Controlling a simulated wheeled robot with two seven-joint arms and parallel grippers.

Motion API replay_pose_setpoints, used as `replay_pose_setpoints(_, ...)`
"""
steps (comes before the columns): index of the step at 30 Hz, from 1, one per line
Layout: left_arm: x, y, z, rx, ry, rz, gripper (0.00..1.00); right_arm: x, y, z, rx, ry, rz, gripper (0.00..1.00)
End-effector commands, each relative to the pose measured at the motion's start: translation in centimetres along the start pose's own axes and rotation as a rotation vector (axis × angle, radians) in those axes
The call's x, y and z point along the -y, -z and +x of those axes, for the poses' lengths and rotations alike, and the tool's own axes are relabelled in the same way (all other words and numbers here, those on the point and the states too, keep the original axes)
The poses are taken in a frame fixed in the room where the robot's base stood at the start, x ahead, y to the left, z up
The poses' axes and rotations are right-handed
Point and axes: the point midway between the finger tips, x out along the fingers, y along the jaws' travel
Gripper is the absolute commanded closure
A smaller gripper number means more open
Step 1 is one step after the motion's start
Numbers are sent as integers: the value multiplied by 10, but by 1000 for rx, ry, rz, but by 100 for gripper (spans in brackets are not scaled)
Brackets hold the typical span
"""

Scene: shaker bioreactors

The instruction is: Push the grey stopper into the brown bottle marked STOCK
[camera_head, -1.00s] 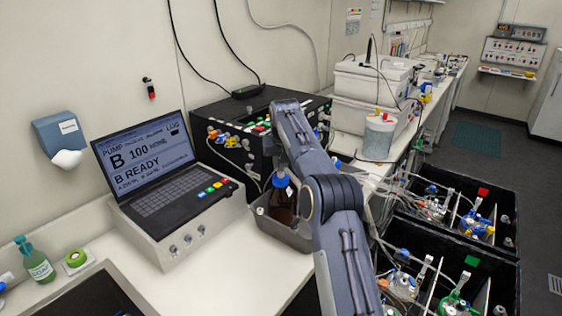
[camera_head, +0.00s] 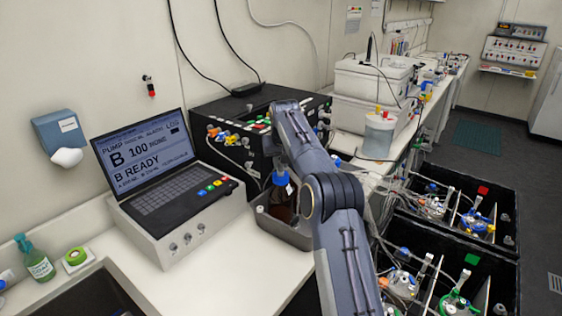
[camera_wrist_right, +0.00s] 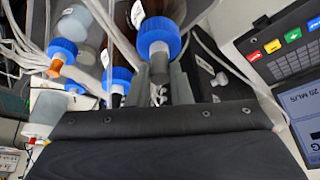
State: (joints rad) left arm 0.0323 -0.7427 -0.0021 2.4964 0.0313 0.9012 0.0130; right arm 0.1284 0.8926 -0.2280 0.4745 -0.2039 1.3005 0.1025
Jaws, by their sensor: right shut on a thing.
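In the head view a brown bottle (camera_head: 279,206) with a blue top (camera_head: 280,179) stands in a grey tray (camera_head: 290,233), partly behind my right arm. The arm hides the gripper's fingertips there. The STOCK marking is not readable. My left gripper is out of view.
Other blue-capped bottles (camera_wrist_right: 62,49) stand close beside the gripper, with loose white tubes around them. A laptop-like console (camera_head: 175,190) is left of the tray, and a black box (camera_head: 235,130) is behind. The bench front (camera_head: 235,270) is clear.

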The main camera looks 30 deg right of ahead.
Motion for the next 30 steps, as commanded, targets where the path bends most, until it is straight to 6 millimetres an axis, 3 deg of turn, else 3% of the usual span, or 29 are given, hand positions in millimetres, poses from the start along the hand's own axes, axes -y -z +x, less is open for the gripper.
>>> replay_pose_setpoints(5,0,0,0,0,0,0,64,0,-1,2,2,0,0,100)
replay_pose_setpoints(6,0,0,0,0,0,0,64,0,-1,2,2,0,0,80)
replay_pose_setpoints(12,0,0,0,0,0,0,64,0,-1,2,2,0,0,56)
replay_pose_setpoints(22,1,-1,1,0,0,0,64,0,0,-3,-1,0,0,56)
replay_pose_setpoints(30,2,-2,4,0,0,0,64,0,0,-47,-3,0,0,56)
